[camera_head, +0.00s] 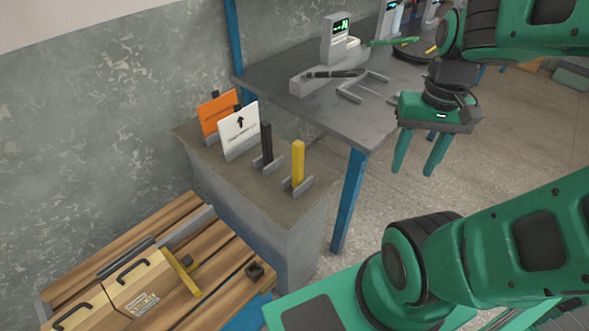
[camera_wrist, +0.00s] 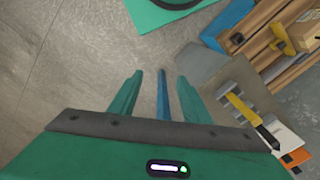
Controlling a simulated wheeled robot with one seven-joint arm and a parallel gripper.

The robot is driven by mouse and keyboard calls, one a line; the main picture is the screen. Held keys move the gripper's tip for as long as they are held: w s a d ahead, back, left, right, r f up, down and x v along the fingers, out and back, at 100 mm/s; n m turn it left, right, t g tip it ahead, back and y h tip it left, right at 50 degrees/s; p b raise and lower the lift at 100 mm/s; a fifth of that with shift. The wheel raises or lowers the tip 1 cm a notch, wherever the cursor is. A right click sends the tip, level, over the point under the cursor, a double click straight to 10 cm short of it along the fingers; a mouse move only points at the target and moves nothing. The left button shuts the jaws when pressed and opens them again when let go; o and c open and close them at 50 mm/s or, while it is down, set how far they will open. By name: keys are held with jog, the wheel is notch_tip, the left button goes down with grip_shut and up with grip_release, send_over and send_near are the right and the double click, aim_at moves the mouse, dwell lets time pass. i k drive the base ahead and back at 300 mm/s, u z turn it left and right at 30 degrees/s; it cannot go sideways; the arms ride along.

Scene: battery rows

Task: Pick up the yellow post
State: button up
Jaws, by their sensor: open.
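The yellow post (camera_head: 298,163) stands upright in a grey holder at the right end of a grey ledge. It also shows in the wrist view (camera_wrist: 242,109), to the right of my gripper. My gripper (camera_head: 414,168) hangs to the right of the post in the head view, pointing down, apart from it. Its two fingers are spread and empty, and they also show in the wrist view (camera_wrist: 160,84).
A black post (camera_head: 266,143), a white arrow sign (camera_head: 239,131) and an orange sign (camera_head: 215,112) stand left of the yellow post. A grey table (camera_head: 379,126) with a blue leg (camera_head: 348,200) is behind. A wooden bench (camera_head: 215,260) with cases is in front.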

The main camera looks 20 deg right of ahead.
aim_at(298, 146)
jog(key=k, duration=1)
jog(key=z, duration=0.9)
jog(key=i, duration=0.55)
jog(key=u, duration=0.05)
